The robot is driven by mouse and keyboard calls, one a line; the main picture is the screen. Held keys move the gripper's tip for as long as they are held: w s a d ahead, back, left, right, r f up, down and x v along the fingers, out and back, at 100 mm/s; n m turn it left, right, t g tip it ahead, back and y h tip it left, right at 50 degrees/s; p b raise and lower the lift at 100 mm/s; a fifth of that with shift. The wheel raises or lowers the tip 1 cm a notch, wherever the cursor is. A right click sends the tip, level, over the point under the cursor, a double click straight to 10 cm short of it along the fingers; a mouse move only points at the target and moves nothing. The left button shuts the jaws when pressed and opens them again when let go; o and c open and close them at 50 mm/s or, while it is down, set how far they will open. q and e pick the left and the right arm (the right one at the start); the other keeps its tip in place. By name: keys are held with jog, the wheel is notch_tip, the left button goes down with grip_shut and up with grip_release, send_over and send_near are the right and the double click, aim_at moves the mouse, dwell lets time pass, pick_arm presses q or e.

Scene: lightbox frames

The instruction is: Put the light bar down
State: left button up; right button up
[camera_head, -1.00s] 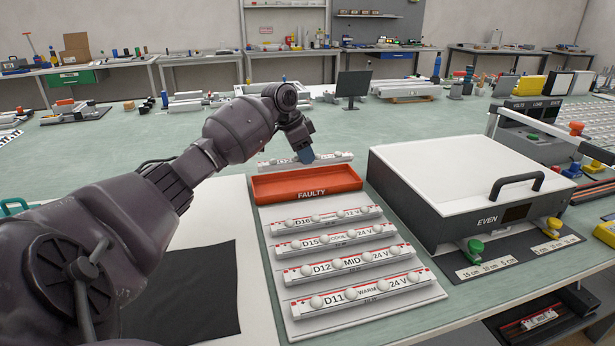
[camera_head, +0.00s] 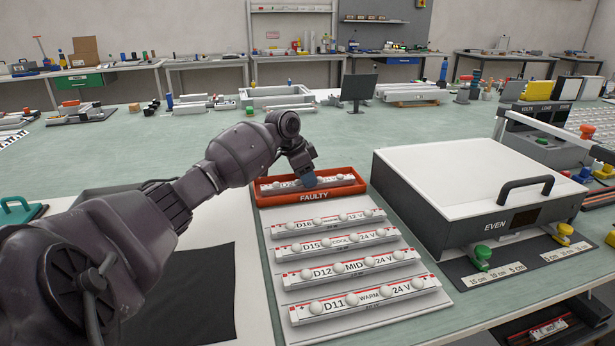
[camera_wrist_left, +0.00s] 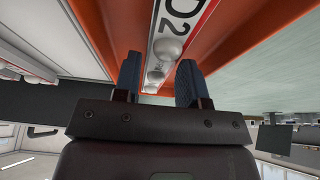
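The light bar (camera_head: 335,181), white with red marks and round bulbs, lies inside the red tray (camera_head: 346,199) marked FAULTY. My left gripper (camera_head: 308,182) is low over the tray, its blue fingertips at the bar's upper side. In the left wrist view the bar (camera_wrist_left: 184,22), with part of its label and its bulbs, runs at a slant behind and between the two fingers (camera_wrist_left: 159,75). Whether the fingers press on the bar or stand just clear of it does not show. My right gripper is not in view.
Several labelled light bars lie in rows on the pale board (camera_head: 436,304) in front of the tray. A grey tester box (camera_head: 415,222) marked EVEN stands to the right. A black mat (camera_head: 200,300) lies at the left.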

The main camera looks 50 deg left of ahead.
pick_arm(q)
jog(key=o, duration=0.3)
jog(key=shift+r, duration=0.1)
jog(key=p+v, duration=0.3)
jog(key=v, duration=0.9)
dwell(0.3)
